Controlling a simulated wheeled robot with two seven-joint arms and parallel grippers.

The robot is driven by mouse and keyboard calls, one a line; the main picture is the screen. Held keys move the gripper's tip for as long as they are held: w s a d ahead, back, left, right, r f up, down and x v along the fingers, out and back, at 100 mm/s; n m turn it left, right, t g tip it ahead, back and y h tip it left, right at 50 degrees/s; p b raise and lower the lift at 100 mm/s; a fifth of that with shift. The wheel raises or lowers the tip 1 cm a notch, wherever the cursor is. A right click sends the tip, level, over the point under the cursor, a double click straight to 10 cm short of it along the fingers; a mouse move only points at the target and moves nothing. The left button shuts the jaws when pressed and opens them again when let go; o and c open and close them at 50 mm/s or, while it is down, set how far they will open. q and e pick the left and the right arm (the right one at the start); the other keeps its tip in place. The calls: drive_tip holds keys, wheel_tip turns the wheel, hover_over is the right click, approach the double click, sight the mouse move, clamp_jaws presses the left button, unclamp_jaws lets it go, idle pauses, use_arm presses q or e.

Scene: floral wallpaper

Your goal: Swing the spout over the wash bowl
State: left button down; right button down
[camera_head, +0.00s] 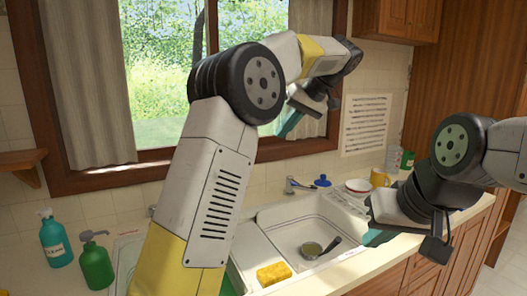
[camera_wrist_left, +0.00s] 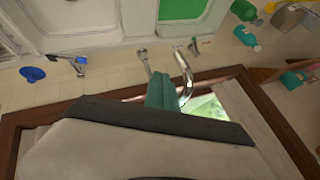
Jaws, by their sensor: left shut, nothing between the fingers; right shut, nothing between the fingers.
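The curved chrome spout (camera_wrist_left: 184,75) shows in the left wrist view, just right of my left gripper's teal fingers (camera_wrist_left: 160,90); I cannot tell whether they touch. The green wash bowl (camera_wrist_left: 182,8) is at the top edge of that view, inside a sink basin. In the head view my left arm hides the spout and most of that basin; a green sliver of the wash bowl (camera_head: 235,280) shows beside the arm. My left gripper (camera_head: 292,122) is shut and empty, raised before the window. My right gripper (camera_head: 378,238) is shut and empty near the counter's right side.
The right basin (camera_head: 290,235) holds a dark-handled pan (camera_head: 318,248). A small tap (camera_head: 298,185) and a blue object (camera_head: 322,181) are behind it. A yellow sponge (camera_head: 273,273) lies in front. Soap bottles (camera_head: 96,265) stand at left, a mug (camera_head: 380,177) at right.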

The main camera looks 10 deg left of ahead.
use_arm(q)
drive_tip(key=a+f, duration=0.7)
drive_tip(key=a, duration=0.1)
drive_tip(key=shift+w+a, duration=0.35)
drive_tip(key=shift+w, duration=0.1)
drive_tip(key=s+a+m+t, duration=0.1)
drive_tip(key=s+a+m, duration=0.1)
drive_tip(key=a, duration=0.5)
drive_tip(key=s+a+m+t+h, duration=0.1)
drive_tip(key=s+a+m, duration=0.1)
drive_tip(key=a, duration=0.6)
drive_tip(key=shift+s+a+h, duration=0.25)
drive_tip(key=shift+s+h, duration=0.05)
